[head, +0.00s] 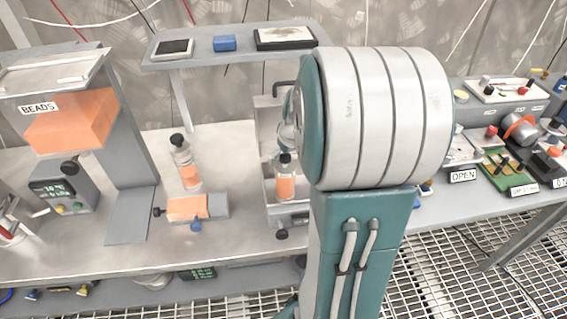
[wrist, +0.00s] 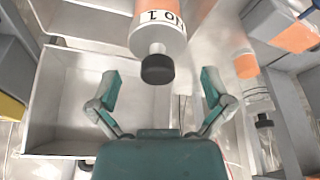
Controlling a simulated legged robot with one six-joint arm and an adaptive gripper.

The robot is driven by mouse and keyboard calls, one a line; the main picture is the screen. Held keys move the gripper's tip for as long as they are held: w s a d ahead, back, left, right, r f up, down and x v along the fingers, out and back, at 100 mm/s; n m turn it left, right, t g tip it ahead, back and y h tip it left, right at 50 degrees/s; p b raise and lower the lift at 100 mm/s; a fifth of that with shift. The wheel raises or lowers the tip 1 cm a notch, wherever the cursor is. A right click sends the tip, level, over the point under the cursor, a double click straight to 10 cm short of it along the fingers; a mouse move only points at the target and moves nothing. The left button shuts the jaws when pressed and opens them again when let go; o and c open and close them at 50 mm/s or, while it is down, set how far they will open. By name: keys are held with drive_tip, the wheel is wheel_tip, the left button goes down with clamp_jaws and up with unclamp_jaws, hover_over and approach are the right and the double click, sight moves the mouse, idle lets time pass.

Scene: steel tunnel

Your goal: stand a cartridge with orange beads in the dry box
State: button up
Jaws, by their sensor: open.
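A clear cartridge with orange beads and a black cap (head: 285,187) stands upright at the grey open-topped box (head: 268,178), partly beside my arm in the head view. In the wrist view this cartridge (wrist: 160,38), labelled NO 1, has its cap between and just beyond my open fingertips. My gripper (wrist: 160,80) is empty, with a finger on each side and a gap to the cap. The box (wrist: 65,95) lies to the left there. I cannot tell whether the cartridge stands inside it. A second orange-bead cartridge (head: 187,165) stands on the bench to the left.
The BEADS hopper (head: 72,122) is at the left. An orange block in a grey holder (head: 187,208) lies in front of the second cartridge. A shelf (head: 190,60) hangs behind. Devices and an OPEN sign (head: 463,176) are at the right. My arm hides the bench's middle.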

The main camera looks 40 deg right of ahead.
drive_tip(key=v, duration=0.8)
drive_tip(key=s+a+r, duration=0.1)
drive_tip(key=s+a, duration=0.2)
drive_tip(key=a, duration=0.5)
drive_tip(key=s+a+r+n+t, duration=0.1)
drive_tip(key=s+a+r, duration=0.1)
drive_tip(key=s+a, duration=0.2)
drive_tip(key=s+a+r+t, duration=0.1)
drive_tip(key=s+a, duration=0.3)
drive_tip(key=a, duration=0.7)
drive_tip(key=shift+a+r+n+y, duration=0.3)
drive_tip(key=shift+r+n, duration=0.05)
drive_tip(key=shift+n, duration=0.05)
drive_tip(key=shift+a, duration=0.15)
